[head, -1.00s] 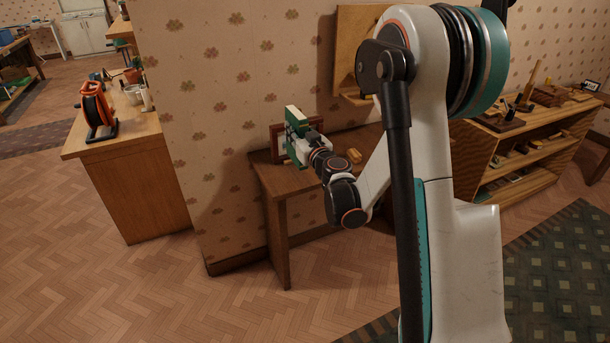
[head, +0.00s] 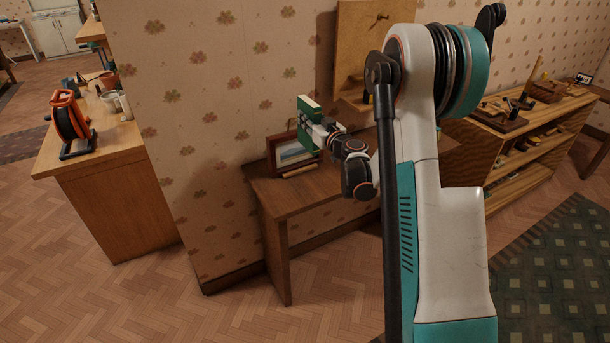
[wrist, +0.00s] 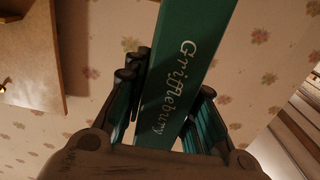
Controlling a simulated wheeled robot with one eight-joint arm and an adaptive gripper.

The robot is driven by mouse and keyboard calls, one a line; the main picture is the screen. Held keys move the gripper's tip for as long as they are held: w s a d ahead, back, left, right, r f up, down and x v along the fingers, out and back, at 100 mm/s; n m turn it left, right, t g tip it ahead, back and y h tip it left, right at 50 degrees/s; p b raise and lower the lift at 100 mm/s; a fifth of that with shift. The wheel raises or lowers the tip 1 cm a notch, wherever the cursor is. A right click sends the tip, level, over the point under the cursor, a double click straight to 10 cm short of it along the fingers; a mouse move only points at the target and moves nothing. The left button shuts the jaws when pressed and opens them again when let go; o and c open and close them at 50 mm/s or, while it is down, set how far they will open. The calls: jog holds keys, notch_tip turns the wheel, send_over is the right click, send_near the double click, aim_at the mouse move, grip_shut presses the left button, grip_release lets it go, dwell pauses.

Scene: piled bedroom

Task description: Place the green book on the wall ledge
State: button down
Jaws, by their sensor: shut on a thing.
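The green book (head: 309,108) with white page edges is in my gripper (head: 322,133), held upright in the air above a small brown table. In the wrist view the book's green spine (wrist: 190,62) with light lettering lies between the fingers of my gripper (wrist: 172,108), which are shut on it. A wooden wall board (head: 358,40) is on the wall to the right of the book, with a small ledge (head: 352,104) at its lower edge. My arm partly hides the ledge. In the wrist view a wooden panel (wrist: 28,60) shows at the upper left, apart from the book.
The brown table (head: 290,198) below bears a framed picture (head: 292,150) leaning near the wall. A wooden cabinet (head: 110,190) at left bears an orange cable reel (head: 68,118) and pots. A low shelf (head: 525,150) with tools stands at right.

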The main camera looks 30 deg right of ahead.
notch_tip(320, 180, down, 18)
jog(key=b, duration=0.5)
jog(key=shift+f, duration=0.15)
jog(key=shift+f+b, duration=0.2)
jog(key=shift+b, duration=0.15)
jog(key=c, duration=1.3)
grip_release()
jog(key=shift+r, duration=0.15)
